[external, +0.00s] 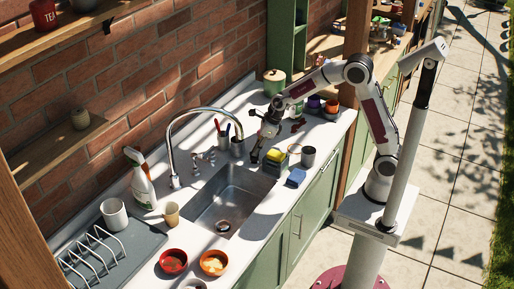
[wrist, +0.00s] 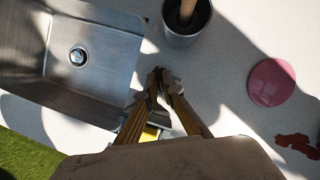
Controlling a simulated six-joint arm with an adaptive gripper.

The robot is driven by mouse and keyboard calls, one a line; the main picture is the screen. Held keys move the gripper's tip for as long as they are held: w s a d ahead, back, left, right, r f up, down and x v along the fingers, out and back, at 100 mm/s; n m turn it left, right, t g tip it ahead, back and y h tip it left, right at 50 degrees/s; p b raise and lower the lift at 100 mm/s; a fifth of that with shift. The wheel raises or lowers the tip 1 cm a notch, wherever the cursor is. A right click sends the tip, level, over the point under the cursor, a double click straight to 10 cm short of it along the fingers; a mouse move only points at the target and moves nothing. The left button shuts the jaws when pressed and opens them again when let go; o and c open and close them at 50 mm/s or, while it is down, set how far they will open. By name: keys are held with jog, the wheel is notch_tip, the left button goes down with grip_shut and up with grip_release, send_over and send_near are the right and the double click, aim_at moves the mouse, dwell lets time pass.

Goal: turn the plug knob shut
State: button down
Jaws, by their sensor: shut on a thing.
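My gripper (wrist: 161,78) points down at the counter beside the sink (wrist: 120,45) in the wrist view. Its fingertips are closed together on a small dark thing, which I take to be the plug knob (wrist: 160,73); the fingers hide most of it, and its turn angle cannot be seen. The drain (wrist: 77,56) shows as a round metal piece in the sink floor. In the external view my gripper (external: 256,153) is low over the counter at the sink's far right corner, and the knob cannot be made out there. The drain (external: 223,226) also shows there.
A cup of utensils (wrist: 187,34) stands close to my fingertips. A yellow sponge (wrist: 151,132) shows partly under my gripper. A pink disc (wrist: 272,82) and a dark red patch (wrist: 298,145) lie right. The faucet (external: 174,160) and a blue block (external: 296,177) are near the sink.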

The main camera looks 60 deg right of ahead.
dwell(0.3)
jog(key=c, duration=2.2)
grip_release()
jog(key=shift+d+n+g+y, duration=0.1)
jog(key=shift+n+g+y, duration=0.25)
jog(key=shift+n, duration=0.95)
